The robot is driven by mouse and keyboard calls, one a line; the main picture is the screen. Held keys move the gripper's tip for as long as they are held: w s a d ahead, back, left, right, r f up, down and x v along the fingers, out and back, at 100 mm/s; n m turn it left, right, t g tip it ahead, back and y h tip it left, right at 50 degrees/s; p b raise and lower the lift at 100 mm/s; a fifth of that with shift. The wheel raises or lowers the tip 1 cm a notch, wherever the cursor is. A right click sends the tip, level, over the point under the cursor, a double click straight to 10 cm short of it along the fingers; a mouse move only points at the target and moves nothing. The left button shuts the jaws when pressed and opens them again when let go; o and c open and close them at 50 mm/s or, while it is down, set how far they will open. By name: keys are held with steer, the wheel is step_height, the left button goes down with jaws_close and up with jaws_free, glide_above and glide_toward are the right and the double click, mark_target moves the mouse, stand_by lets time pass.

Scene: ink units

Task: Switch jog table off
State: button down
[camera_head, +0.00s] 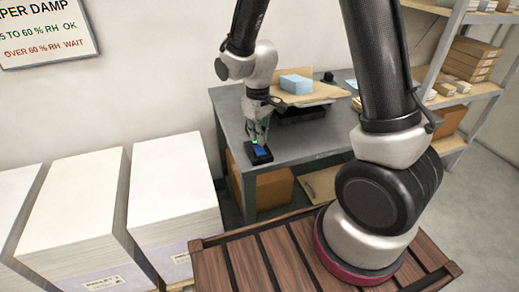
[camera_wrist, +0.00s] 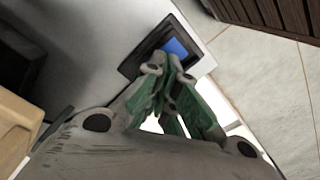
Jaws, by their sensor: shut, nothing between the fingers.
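The jog table (camera_head: 312,97) stands on the grey workbench, a tan tilted board on a dark base with a light blue stack of paper (camera_head: 296,84) on it. A small black control box (camera_head: 258,153) with a blue face and a green lit spot sits at the bench's front left corner. My gripper (camera_head: 262,140) is shut and empty, pointing down right at this box. In the wrist view the fingertips (camera_wrist: 178,68) overlap the lower edge of the blue screen (camera_wrist: 176,47). I cannot tell whether they touch it. The fingers hide part of the box.
Tall white paper stacks (camera_head: 172,195) stand left of the bench (camera_head: 228,115). A shelf (camera_head: 462,98) with boxes is at the right. A cardboard box (camera_head: 273,188) sits under the bench. A humidity sign (camera_head: 45,32) hangs on the wall.

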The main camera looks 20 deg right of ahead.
mark_target(265, 152)
steer(key=shift+f, duration=1.1)
stand_by(0.6)
steer(key=shift+r, duration=3.55)
steer(key=s, duration=0.1)
steer(key=s+d+g, duration=0.1)
steer(key=s, duration=0.1)
steer(key=shift+d+f+m, duration=0.1)
steer(key=shift+f+m, duration=0.05)
steer(key=shift+m, duration=0.15)
steer(key=s+d+r+m+t, duration=0.2)
steer(key=s+d+r, duration=0.5)
steer(key=s+r, duration=0.1)
steer(key=s+d+r+m+t, duration=0.3)
steer(key=s+d+r, duration=0.3)
steer(key=r, duration=0.5)
steer(key=shift+s+d+r, duration=0.3)
steer(key=shift+s+d, duration=0.05)
steer(key=shift+s, duration=0.65)
